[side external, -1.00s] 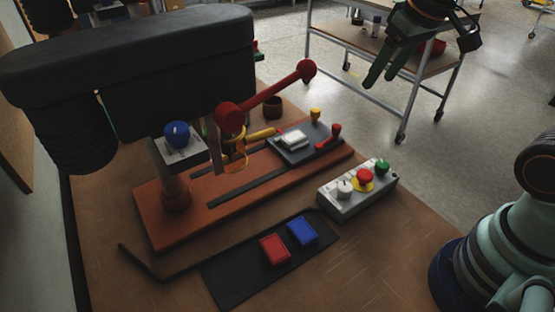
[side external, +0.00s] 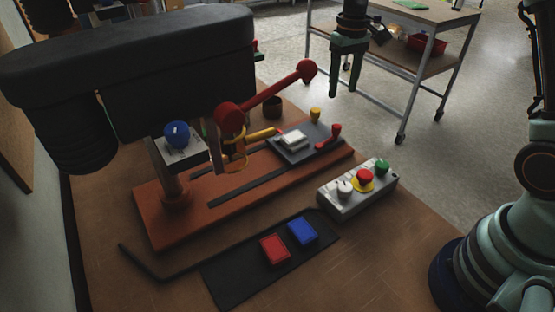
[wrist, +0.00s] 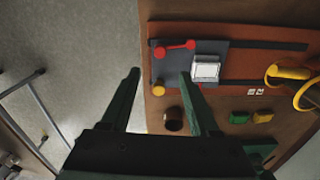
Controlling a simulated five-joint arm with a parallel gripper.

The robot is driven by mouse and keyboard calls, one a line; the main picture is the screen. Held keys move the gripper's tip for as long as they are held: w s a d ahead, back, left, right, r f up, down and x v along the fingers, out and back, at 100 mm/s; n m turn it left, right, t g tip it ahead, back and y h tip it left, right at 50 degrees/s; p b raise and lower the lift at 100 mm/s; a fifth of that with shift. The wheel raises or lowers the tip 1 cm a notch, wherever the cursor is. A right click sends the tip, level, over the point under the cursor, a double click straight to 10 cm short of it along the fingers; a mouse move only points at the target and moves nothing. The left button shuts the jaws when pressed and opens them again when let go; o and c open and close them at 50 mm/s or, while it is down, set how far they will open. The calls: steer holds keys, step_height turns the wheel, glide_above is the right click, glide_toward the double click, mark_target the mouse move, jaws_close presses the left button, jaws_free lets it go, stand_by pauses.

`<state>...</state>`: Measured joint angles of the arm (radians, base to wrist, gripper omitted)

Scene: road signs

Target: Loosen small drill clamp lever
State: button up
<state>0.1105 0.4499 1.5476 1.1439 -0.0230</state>
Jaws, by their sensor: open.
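A small red lever (side external: 330,138) sits on the dark grey clamp plate (side external: 284,156) on the drill's orange-brown base. The plate also carries a pale block (side external: 292,139) and a yellow knob (side external: 315,116). In the wrist view the red lever (wrist: 175,48) lies beyond my fingertips, with the pale block (wrist: 206,68) to its right and the yellow knob (wrist: 158,90) below it. My gripper (side external: 346,90) is open and empty, pointing down, above and behind the plate in the side view. In the wrist view its two green fingers (wrist: 160,74) are spread apart.
The drill's dark head (side external: 135,90) and long red feed handle (side external: 270,90) overhang the base at left. A button box (side external: 357,188) stands in front of the base's right end. A black mat (side external: 265,265) bears red and blue blocks. A metal cart stands behind.

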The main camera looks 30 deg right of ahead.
mark_target(337, 125)
step_height(337, 125, down, 11)
steer(key=shift+r, duration=0.1)
stand_by(0.3)
jaws_close()
stand_by(1.4)
